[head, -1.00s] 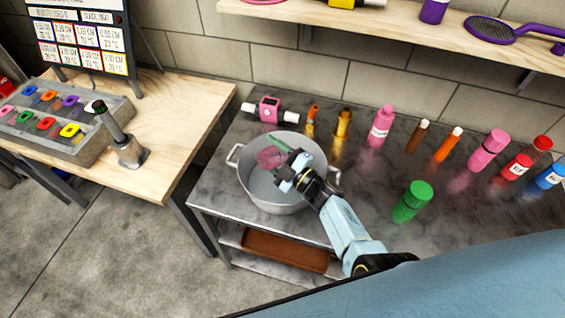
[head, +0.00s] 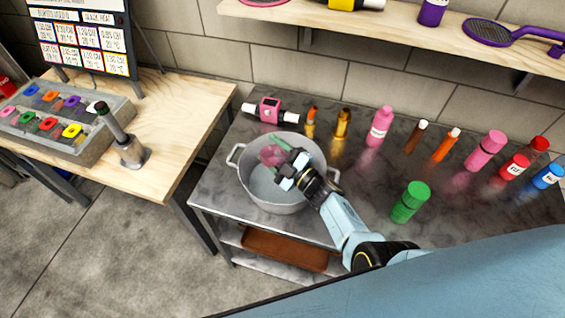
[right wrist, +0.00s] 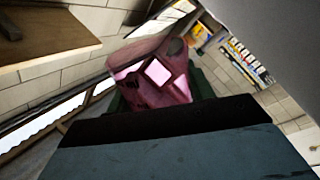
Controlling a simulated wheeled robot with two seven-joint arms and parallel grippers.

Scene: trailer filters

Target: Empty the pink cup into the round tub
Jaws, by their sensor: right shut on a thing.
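The pink cup (head: 270,154) is over the round tub (head: 275,207), a grey metal pot with two side handles on the dark counter. My right gripper (head: 281,157) is shut on the cup and holds it within the tub's outline. The cup looks tilted; its contents cannot be made out. In the right wrist view the pink, see-through cup (right wrist: 155,75) sits between the fingers. The part of the tub's floor that shows looks bare grey. My left gripper is not in view.
Behind the tub are a pink device (head: 269,110) and small orange and gold bottles. A green bottle (head: 410,202) stands to the right, with several more bottles beyond. A wooden table (head: 175,110) with a button box (head: 60,125) is at left.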

